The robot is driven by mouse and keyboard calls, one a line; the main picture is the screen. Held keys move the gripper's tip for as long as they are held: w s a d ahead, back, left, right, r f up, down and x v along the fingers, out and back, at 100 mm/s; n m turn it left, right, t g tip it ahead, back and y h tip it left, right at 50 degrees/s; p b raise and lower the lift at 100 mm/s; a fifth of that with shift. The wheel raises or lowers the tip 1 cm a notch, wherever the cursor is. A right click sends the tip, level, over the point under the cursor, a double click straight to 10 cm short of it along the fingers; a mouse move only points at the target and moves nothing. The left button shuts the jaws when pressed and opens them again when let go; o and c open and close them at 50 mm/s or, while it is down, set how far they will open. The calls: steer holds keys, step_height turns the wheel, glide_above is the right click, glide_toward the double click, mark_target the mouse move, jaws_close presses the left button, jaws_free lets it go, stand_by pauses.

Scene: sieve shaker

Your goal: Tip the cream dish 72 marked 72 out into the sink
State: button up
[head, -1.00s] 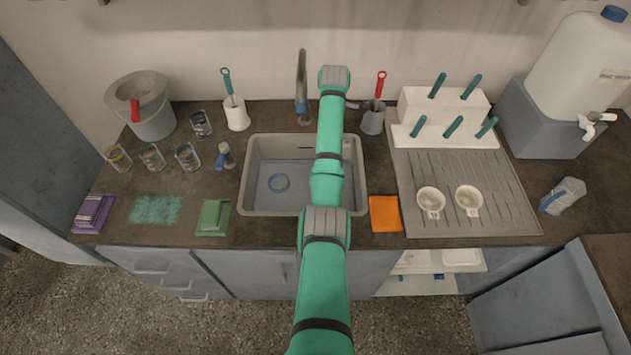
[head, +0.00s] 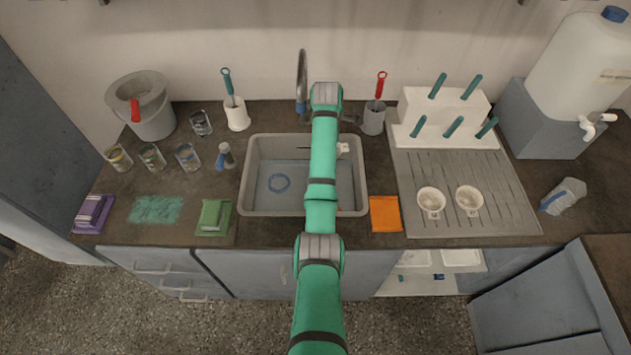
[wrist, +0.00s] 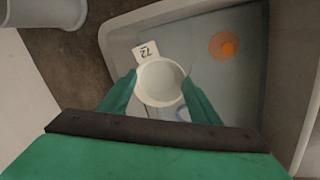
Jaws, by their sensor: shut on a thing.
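The cream dish 72 (wrist: 160,82) is between the two green fingers of my gripper (wrist: 160,88) in the wrist view. My gripper is shut on it. Its white tab marked 72 (wrist: 146,51) points away from my wrist. I look into its round opening and cannot make out any contents. The dish is above the grey sink (head: 253,175), inside its outline. In the head view my arm hides the gripper and most of the dish; a small pale part of the dish (head: 343,148) shows to the right of the arm.
A blue ring (head: 279,183) and an orange round thing (wrist: 228,47) lie in the sink. The tap (head: 301,85) stands behind it. An orange cloth (head: 385,213) lies to the right, before a drainer with two white cups (head: 431,200). A grey utensil pot (head: 373,118) stands behind right.

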steer(key=shift+s+a, duration=0.15)
steer(key=shift+s, duration=0.05)
steer(key=shift+s+t, duration=0.15)
steer(key=shift+t, duration=0.15)
steer(key=shift+s+r, duration=0.1)
steer(key=shift+s+a+h, duration=0.1)
steer(key=shift+a+h, duration=0.1)
steer(key=shift+h, duration=0.1)
steer(key=shift+t, duration=0.3)
steer(key=shift+s+d+r, duration=0.1)
steer(key=shift+s+r, duration=0.05)
steer(key=shift+s, duration=0.05)
